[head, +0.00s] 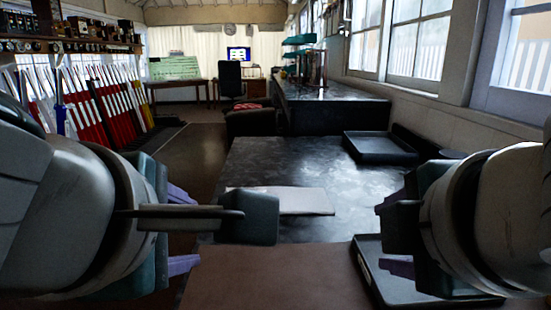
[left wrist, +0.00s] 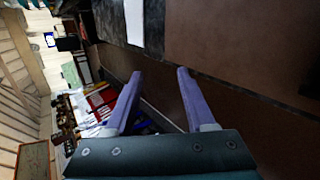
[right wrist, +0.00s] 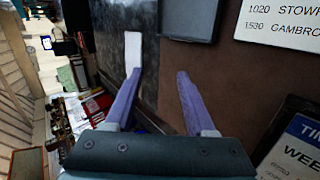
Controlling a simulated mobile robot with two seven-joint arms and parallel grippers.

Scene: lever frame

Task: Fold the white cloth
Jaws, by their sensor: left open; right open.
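The white cloth (head: 295,203) lies flat as a pale rectangle on the dark table (head: 260,160) in the head view, partly hidden by a dark part extending from my left arm. It shows as a white strip at the top of the left wrist view (left wrist: 134,20) and in the right wrist view (right wrist: 132,50). My left gripper (head: 183,228) is open and empty, left of the cloth. Its spread purple fingers show in the left wrist view (left wrist: 158,74). My right gripper (head: 390,236) is open and empty, right of the cloth. Neither gripper touches the cloth.
A black tray (head: 380,157) stands on the table's far right. Another black tray (head: 368,275) lies near my right gripper. A brown surface (head: 270,285) is at the near edge. Red and white levers (head: 85,125) stand at the left; windows line the right wall.

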